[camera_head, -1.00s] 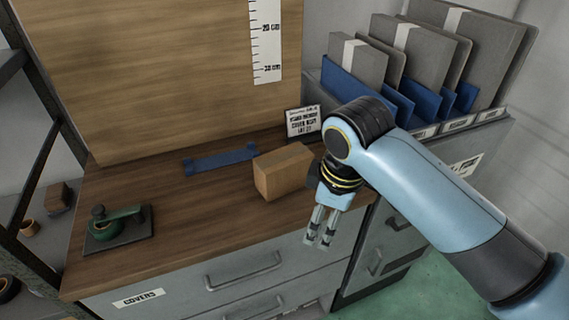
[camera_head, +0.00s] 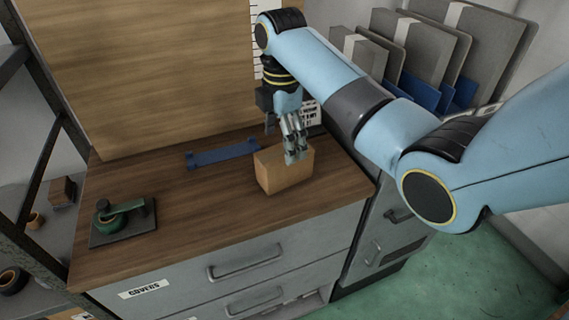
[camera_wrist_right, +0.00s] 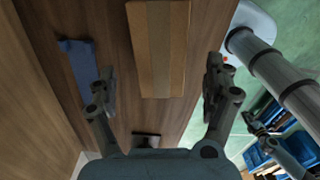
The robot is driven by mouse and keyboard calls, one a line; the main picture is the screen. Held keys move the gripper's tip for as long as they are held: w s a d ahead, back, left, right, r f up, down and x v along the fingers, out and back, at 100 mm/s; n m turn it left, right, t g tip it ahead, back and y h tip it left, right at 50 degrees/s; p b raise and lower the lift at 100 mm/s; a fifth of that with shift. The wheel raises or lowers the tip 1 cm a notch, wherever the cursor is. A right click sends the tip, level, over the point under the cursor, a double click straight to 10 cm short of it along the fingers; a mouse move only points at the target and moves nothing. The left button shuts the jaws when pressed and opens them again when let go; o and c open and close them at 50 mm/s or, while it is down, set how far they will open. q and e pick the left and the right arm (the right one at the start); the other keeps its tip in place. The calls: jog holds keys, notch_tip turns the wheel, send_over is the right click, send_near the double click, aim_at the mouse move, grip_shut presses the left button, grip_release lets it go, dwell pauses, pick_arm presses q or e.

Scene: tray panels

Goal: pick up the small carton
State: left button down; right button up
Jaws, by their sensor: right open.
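The small carton (camera_head: 283,172) is a plain brown box standing on the wooden worktop, near its front right part. Nothing is between the jaws as a held object. My left gripper is not in view.
A blue flat bracket (camera_head: 223,154) lies behind the carton to the left. A green tool on a dark plate (camera_head: 124,222) stands at the worktop's left. A rack of grey panels (camera_head: 437,55) stands at the back right, and a sign (camera_head: 312,115) stands behind my gripper.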

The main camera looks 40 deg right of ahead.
aim_at(284, 163)
jog(key=f, duration=0.4)
jog(key=f+p, duration=0.1)
jog(key=f, duration=0.2)
jog(key=shift+d, duration=0.25)
jog(key=shift+s, duration=0.1)
jog(key=shift+c, duration=0.3)
jog(key=c, duration=1.4)
